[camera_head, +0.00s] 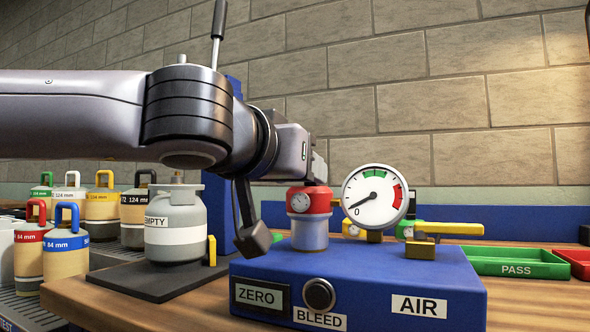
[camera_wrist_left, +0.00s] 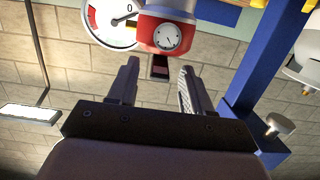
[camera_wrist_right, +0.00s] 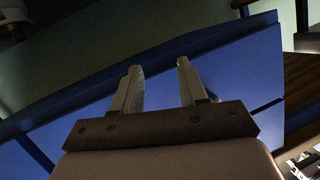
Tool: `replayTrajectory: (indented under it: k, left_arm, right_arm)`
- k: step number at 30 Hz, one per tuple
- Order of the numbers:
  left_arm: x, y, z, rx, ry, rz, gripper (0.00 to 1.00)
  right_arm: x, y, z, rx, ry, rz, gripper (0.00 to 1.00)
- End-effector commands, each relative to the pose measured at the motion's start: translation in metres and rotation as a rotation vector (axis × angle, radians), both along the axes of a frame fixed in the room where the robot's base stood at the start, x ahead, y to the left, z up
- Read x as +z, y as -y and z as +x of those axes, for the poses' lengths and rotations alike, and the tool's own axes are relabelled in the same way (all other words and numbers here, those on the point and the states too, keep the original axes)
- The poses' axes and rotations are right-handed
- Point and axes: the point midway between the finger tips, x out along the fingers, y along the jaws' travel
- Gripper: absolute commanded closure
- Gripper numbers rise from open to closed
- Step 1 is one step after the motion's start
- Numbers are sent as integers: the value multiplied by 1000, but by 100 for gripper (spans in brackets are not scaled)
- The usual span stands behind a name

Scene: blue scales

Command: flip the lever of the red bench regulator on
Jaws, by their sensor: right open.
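The red bench regulator (camera_head: 309,203), with a small white dial on its red body, stands on a blue box behind the sloped front. It also shows at the top of the left wrist view (camera_wrist_left: 182,36). A short dark piece with a reddish part (camera_wrist_left: 160,68), perhaps its lever, juts from it between my left fingertips. My left gripper (camera_wrist_left: 159,66) is open around that piece; I cannot tell whether it touches. In the head view my left wrist is just above and left of the regulator. My right gripper (camera_wrist_right: 158,64) is open and empty, facing a blue surface.
The blue box (camera_head: 385,270) carries a large round gauge (camera_head: 375,196) and a yellow lever (camera_head: 450,229) right of the regulator. A grey EMPTY cylinder (camera_head: 175,222) stands left. A green PASS tray (camera_head: 516,263) lies right. Several small cylinders stand far left.

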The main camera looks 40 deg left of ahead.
Motion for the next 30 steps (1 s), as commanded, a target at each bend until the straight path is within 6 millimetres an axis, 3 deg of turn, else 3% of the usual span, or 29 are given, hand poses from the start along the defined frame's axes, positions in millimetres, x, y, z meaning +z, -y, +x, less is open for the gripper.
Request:
replayTrajectory:
  k: [10,21,30]
  left_arm:
    - [3,1,-5,-1,4,1,51]
    - [13,13,-53,-1,5,1,51]
    - [12,17,-69,0,1,-1,51]
  right_arm:
    - [2,0,0,1,-3,3,57]
    - [3,-9,1,19,-64,49,57]
    - [-1,-13,2,25,-97,68,57]
